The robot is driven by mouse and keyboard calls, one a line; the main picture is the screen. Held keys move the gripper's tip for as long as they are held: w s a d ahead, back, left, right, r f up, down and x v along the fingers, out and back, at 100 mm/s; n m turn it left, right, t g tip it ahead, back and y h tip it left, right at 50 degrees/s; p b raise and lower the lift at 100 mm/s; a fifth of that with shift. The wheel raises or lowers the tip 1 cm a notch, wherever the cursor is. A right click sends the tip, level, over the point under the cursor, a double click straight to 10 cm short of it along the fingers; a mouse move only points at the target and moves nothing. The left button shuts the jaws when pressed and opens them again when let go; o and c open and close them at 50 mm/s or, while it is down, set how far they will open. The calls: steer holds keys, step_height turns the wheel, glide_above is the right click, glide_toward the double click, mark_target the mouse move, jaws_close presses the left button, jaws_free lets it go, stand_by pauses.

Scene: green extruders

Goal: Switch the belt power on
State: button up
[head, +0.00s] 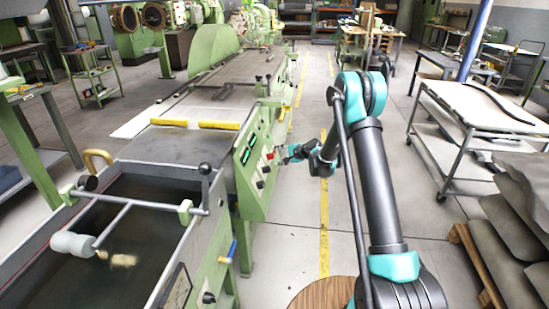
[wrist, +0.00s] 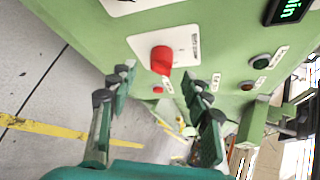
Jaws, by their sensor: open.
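The green machine's control panel (head: 256,160) faces the aisle in the middle of the head view. A red knob (wrist: 161,60) sits on a white labelled plate on this panel in the wrist view. It also shows as a small red spot in the head view (head: 270,156). My gripper (wrist: 158,82) is open and empty, with a finger on each side below the knob in the picture. The fingertips look apart from the knob, though the exact gap is hard to judge. In the head view my gripper (head: 287,156) is just right of the panel.
A green button (wrist: 262,61), an orange-brown button (wrist: 247,86) and a green-lit display (wrist: 291,9) are on the panel. A water trough (head: 120,240) stands at front left. A white cart (head: 478,108) and grey sacks (head: 515,210) stand at right.

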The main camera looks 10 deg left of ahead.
steer(key=v, duration=0.8)
steer(key=shift+s+d+r, duration=0.15)
